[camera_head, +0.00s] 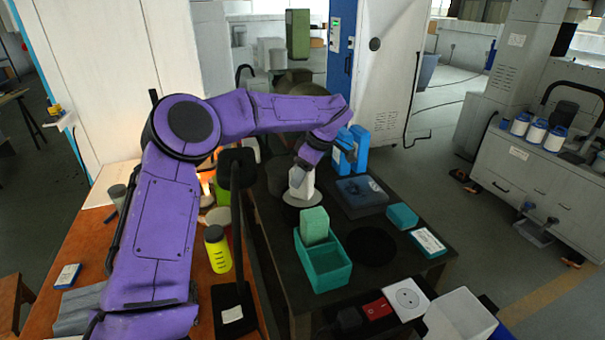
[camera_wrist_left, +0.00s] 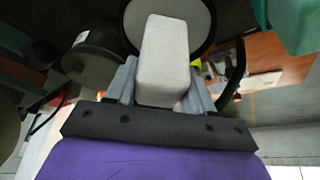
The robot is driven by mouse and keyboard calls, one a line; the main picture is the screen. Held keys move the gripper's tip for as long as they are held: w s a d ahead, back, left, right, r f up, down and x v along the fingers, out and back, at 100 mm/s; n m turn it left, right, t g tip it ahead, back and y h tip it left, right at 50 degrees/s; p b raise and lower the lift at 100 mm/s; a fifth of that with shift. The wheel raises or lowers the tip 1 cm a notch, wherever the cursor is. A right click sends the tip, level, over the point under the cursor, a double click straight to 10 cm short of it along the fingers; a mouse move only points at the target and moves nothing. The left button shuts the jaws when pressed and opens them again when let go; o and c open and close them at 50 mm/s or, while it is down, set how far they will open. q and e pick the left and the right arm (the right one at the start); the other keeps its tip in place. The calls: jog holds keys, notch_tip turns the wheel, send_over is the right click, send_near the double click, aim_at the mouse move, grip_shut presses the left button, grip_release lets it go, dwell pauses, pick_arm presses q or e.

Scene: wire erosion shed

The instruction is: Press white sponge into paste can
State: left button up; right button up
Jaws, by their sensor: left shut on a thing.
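My left gripper (camera_head: 302,167) reaches over the dark table from the left and is shut on the white sponge (camera_head: 301,184). The sponge is a pale upright block, and in the left wrist view the sponge (camera_wrist_left: 163,60) sits between both grey fingers. A round grey-topped can (camera_head: 299,201), which looks like the paste can, is right below the sponge. In the left wrist view the can's pale top with a dark rim (camera_wrist_left: 199,25) shows behind the sponge. I cannot tell whether the sponge touches it. My right gripper is not in view.
A teal box (camera_head: 324,272) with a green sponge (camera_head: 314,224) stands in front of the can. A dark tray (camera_head: 362,194), blue bottles (camera_head: 351,146) and a black disc (camera_head: 372,247) are to the right. A yellow bottle (camera_head: 217,249) stands on the orange bench at left.

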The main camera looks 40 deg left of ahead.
pick_arm(q)
jog(key=shift+s, duration=0.25)
jog(key=shift+w+f, duration=0.2)
jog(key=shift+s+f, duration=0.1)
jog(key=shift+f, duration=0.05)
dwell(0.5)
notch_tip(320, 180, up, 7)
jog(key=p, duration=0.8)
dwell(0.4)
dwell(0.4)
